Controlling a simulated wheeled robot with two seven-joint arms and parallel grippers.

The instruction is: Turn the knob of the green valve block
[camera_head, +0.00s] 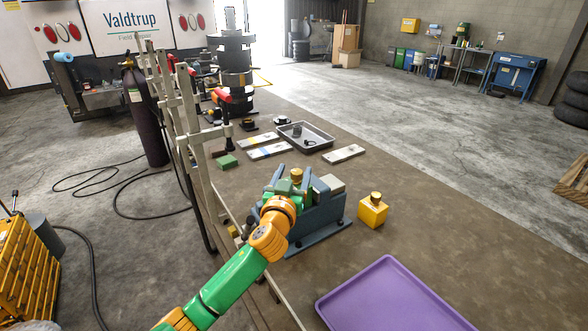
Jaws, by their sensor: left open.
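The green valve block (284,187) sits in a blue-grey vise (322,214) at the middle of the head view. Its brass knob (297,174) shows at the top. My left gripper (291,183) is at the vise, at the end of my green and orange arm, with its jaws open close to the block and knob. The orange wrist hides the near side of the block and part of the vise. I cannot tell whether a finger touches the knob. My right gripper is not in view.
A purple tray (390,300) lies in front. A grey metal tray (318,147), pale plates (343,153) and a small green block (227,161) lie behind. A grey upright frame (193,140) stands left.

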